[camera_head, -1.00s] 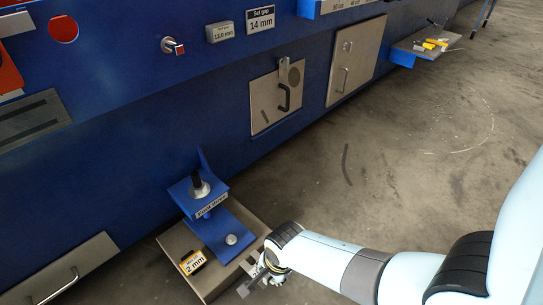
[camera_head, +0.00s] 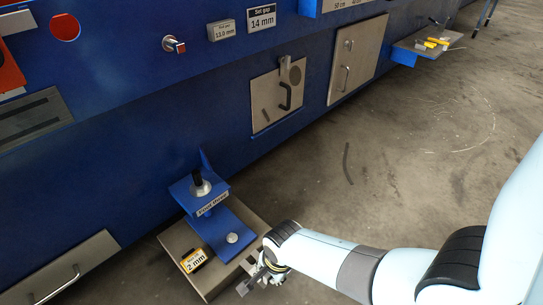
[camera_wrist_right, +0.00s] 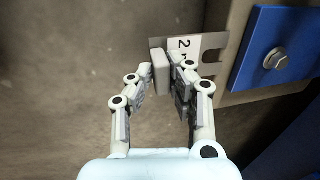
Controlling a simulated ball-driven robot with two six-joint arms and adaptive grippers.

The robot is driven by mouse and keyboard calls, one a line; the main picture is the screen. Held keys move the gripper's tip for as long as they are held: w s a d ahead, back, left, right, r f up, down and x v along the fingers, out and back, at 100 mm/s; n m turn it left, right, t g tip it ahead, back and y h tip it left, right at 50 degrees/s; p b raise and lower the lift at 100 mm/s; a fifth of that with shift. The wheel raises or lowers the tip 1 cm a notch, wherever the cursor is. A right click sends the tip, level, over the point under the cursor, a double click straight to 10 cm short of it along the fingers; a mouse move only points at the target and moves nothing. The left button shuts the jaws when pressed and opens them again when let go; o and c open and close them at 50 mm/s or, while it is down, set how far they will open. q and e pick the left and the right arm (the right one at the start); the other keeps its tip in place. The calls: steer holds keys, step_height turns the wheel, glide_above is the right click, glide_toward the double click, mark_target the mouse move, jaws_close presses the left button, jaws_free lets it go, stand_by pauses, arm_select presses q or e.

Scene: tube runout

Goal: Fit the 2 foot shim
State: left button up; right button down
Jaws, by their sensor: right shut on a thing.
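A grey slotted shim marked 2 (camera_wrist_right: 214,43) shows in the right wrist view. My right gripper (camera_wrist_right: 168,76) is shut on the block-like tab of this shim. The shim's open slot faces right, toward the blue foot (camera_wrist_right: 262,65) and its bolt head (camera_wrist_right: 275,60). The shim looks apart from the bolt; its height relative to the foot is hard to tell. In the head view the blue foot (camera_head: 222,232) stands on a grey base plate (camera_head: 178,240), and my right gripper (camera_head: 263,276) is at that plate's right edge. My left gripper is not in view.
A yellow-edged 2 mm tag (camera_head: 194,261) lies on the base plate, left of the foot. The blue machine wall (camera_head: 130,110) rises behind. A small shelf (camera_head: 415,48) with yellow pieces is farther right. Open floor (camera_head: 400,170) lies right of the foot.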

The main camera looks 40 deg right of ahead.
steer(key=shift+w+a+b, duration=0.2)
steer(key=shift+w+b, duration=0.25)
steer(key=shift+w, duration=1.8)
steer(key=shift+w+a+b, duration=0.1)
steer(key=shift+w+b, duration=0.35)
steer(key=shift+w, duration=1.2)
steer(key=c, duration=1.2)
jaws_free()
steer(key=r, duration=0.4)
steer(key=s+r, duration=0.1)
steer(key=r, duration=0.3)
steer(key=s+r, duration=0.1)
steer(key=r, duration=0.2)
steer(key=shift+s+r, duration=0.1)
steer(key=shift+r, duration=0.3)
